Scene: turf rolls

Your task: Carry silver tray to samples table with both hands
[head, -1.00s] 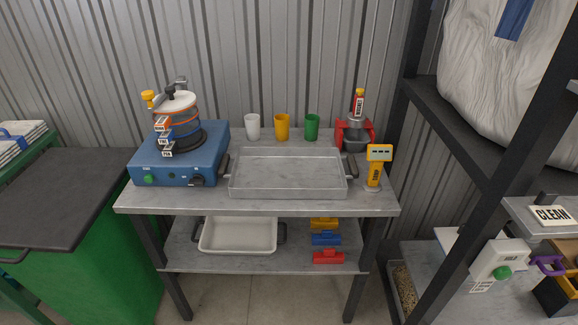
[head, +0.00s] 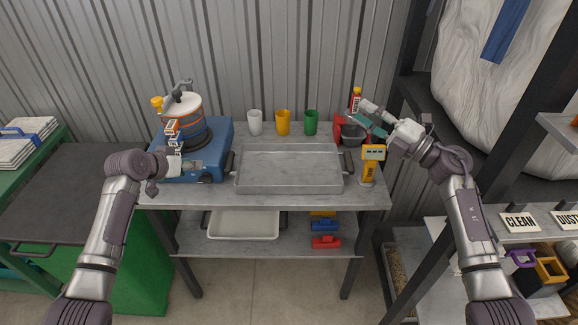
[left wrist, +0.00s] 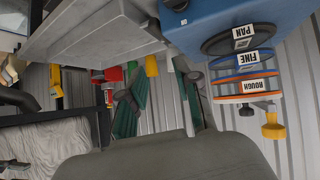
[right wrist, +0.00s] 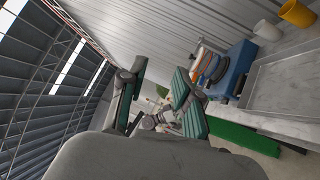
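The silver tray (head: 290,168) is a shallow grey rectangular tray lying flat on the grey workbench (head: 180,196), with a dark handle at each end. In the right wrist view part of the tray (right wrist: 272,92) shows at the right edge. My left gripper (head: 196,166) is open and empty in front of the blue sieve shaker, left of the tray's left handle. My right gripper (head: 372,122) is open and empty above the bench's right end, near the red device and higher than the right handle. Neither gripper touches the tray. No samples table can be identified.
A blue shaker (head: 222,140) with stacked sieves stands left of the tray. White (head: 255,123), yellow (head: 283,123) and green (head: 311,123) cups stand behind it. A yellow meter (head: 370,168) stands close to the right handle. A dark-framed rack (head: 395,110) is at right, a green bin (head: 130,265) at left.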

